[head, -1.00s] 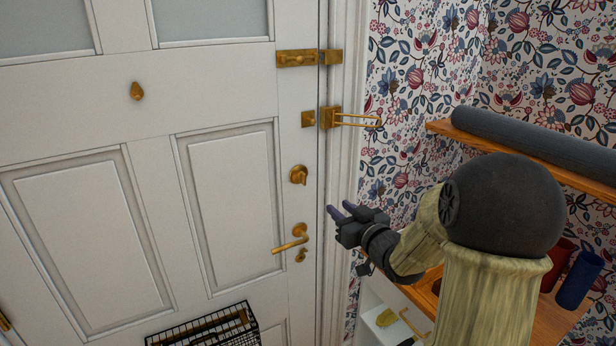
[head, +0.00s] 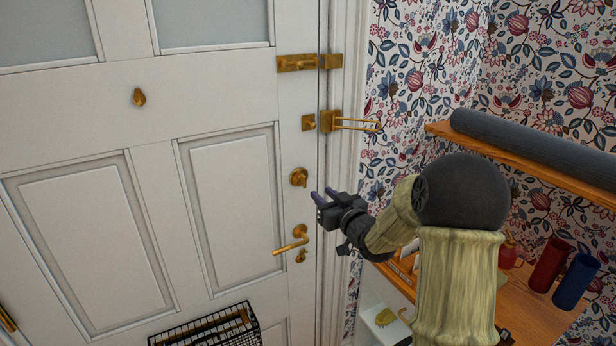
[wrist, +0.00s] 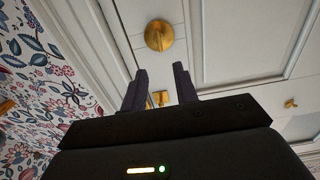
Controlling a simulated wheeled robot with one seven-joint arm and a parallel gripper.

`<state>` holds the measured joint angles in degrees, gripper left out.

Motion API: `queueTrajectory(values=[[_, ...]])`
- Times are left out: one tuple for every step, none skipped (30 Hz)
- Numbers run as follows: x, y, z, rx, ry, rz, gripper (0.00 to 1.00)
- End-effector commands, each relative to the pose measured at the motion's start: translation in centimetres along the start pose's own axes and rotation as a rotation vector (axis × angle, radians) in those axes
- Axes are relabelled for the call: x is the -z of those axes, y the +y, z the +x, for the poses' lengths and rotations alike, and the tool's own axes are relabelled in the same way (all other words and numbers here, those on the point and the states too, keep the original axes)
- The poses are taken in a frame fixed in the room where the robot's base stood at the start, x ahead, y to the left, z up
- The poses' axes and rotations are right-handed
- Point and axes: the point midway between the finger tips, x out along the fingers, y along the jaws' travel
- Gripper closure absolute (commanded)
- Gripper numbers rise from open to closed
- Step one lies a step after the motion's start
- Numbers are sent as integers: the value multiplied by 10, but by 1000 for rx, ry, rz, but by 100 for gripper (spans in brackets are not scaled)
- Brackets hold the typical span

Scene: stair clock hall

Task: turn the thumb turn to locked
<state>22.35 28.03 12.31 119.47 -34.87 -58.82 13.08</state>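The brass thumb turn (head: 298,176) sits on a round plate on the white door (head: 155,190), above the lever handle. It also shows in the wrist view (wrist: 159,35), ahead of my fingers, with its knob roughly upright there. My gripper (head: 323,196) is just right of and slightly below the thumb turn in the head view, apart from it. In the wrist view my gripper (wrist: 160,84) has its two dark fingers spread with nothing held between them. A small brass fitting shows between the fingers.
A brass lever handle (head: 292,241) is below the thumb turn. A brass latch with a wire-like loop (head: 345,122) and a slide bolt (head: 305,62) are above. A wire basket (head: 208,328) hangs low on the door. A wooden shelf (head: 545,161) is at right.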

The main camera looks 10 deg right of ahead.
Motion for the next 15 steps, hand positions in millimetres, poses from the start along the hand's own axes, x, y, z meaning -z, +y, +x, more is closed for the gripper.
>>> queueTrajectory(values=[[2, -1, 10, 2, -1, 1, 71], [2, -1, 15, 3, 0, 1, 71], [2, -1, 22, 3, 0, 1, 71], [2, -1, 28, 2, 0, 0, 71], [2, -1, 33, 2, 0, 0, 71], [2, -1, 40, 2, 0, 0, 71], [2, -1, 45, 2, 0, 0, 71], [2, -1, 51, 2, 0, 0, 71], [2, -1, 58, 2, 0, 0, 71], [2, 0, 63, 1, 0, 1, 71], [2, 0, 68, 1, 0, 1, 71], [2, -1, 74, 1, 0, 1, 71], [2, -1, 78, 1, 0, 1, 71], [2, 0, 82, 1, -1, 1, 71], [2, 0, 87, 1, 0, 0, 71]])
